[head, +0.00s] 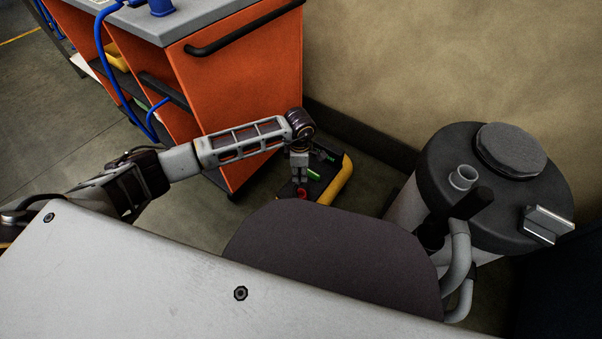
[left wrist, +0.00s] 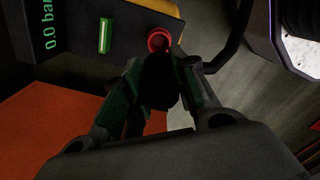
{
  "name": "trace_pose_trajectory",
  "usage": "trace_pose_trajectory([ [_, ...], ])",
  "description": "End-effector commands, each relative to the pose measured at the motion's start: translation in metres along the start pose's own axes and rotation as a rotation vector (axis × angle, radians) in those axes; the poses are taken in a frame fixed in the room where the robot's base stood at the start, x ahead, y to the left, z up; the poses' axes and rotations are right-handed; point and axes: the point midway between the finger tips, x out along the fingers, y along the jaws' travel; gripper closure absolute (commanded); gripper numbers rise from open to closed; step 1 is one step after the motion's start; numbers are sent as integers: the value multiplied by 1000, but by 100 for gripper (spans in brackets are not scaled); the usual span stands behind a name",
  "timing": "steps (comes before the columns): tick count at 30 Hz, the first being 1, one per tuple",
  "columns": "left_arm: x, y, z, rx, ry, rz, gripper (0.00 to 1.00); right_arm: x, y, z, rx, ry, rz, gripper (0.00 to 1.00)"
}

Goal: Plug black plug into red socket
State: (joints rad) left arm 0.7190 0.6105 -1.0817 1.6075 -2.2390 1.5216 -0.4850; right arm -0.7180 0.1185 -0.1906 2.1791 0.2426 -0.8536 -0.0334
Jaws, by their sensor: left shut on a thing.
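The red socket (left wrist: 158,40) is a round red ring on the face of a black and yellow unit, at the top middle of the left wrist view. My left gripper (left wrist: 160,88) is shut on the black plug (left wrist: 158,80), which is very dark and hard to outline. The plug's far end appears just below the socket in that view. I cannot tell whether it touches the socket. In the head view my left gripper (head: 300,180) hangs down over the unit, and a bit of red shows by its fingertips. My right gripper is not in view.
The black and yellow unit (head: 341,182) stands on the floor beside an orange workbench (head: 240,90). It has a green bar (left wrist: 105,36) and a "0.0 bar" readout (left wrist: 48,26). A grey drum (head: 505,185) with hoses stands to the right, a wall behind.

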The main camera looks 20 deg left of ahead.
Motion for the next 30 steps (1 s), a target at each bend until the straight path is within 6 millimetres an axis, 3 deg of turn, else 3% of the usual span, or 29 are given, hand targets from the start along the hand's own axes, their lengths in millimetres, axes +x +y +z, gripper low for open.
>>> trace_pose_trajectory([
  [20,7,0,1,-17,-1,1,95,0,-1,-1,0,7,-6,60],
  [30,25,0,1,-17,-1,2,95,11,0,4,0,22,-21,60],
])
